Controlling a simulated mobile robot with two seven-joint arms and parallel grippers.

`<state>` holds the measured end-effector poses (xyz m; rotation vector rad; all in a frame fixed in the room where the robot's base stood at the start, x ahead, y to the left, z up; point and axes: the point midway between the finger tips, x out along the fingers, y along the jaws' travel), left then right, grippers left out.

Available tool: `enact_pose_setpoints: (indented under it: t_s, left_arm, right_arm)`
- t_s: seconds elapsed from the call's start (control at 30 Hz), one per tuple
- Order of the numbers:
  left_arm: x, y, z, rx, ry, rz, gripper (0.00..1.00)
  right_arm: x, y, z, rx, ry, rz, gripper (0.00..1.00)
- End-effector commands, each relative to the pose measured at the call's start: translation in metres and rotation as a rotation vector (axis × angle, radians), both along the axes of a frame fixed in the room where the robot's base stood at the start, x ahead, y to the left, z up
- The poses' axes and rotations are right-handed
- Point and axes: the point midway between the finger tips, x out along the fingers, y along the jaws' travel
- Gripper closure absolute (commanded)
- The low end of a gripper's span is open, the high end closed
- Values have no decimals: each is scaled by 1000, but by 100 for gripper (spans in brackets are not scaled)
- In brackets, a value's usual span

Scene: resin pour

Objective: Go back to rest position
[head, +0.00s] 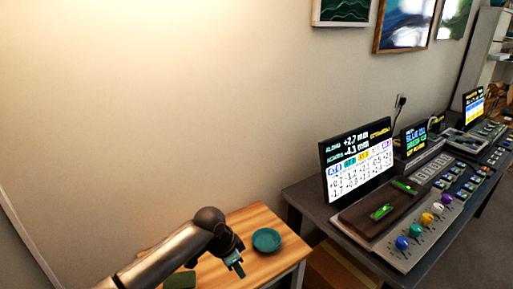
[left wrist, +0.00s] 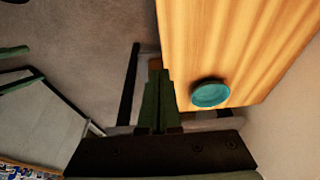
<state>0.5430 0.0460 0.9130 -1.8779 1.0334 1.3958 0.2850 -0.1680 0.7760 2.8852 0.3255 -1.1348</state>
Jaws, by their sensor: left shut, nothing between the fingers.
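My left gripper (head: 237,266) comes in from the lower left of the head view, above the small wooden table. Its fingers are shut with nothing between them. In the left wrist view its closed green fingers (left wrist: 158,105) show beside the table's edge. A teal round dish (head: 266,240) sits on the wooden table (head: 285,258), just right of the gripper and apart from it. The dish also shows in the left wrist view (left wrist: 210,94), right of the fingers. My right gripper is in neither view.
A dark desk (head: 302,193) stands right of the wooden table, with a large screen (head: 357,160) and a control panel with coloured knobs (head: 427,219). A dark green item (head: 180,281) lies partly hidden by my left arm. The wall behind is bare at the left.

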Motion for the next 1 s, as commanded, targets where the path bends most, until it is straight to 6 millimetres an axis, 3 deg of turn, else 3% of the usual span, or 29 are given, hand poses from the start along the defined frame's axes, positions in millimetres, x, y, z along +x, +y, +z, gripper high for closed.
enact_pose_setpoints:
  t_s: [0.03, 0.3, 0.53, 0.77, 1.0]
  left_arm:
    - [-10, -7, -15, -30, 1, 9, 100]
    - [-48, -32, -64, -195, -36, 109, 100]
    - [-94, -33, -104, -349, -96, 288, 100]
    - [-145, 2, -132, -433, -190, 511, 100]
    - [-207, 68, -143, -419, -317, 710, 100]
  right_arm:
    - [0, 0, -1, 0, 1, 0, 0]
    - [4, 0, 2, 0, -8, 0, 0]
    - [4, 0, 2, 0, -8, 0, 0]
    - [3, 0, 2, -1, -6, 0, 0]
    - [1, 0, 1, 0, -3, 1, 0]
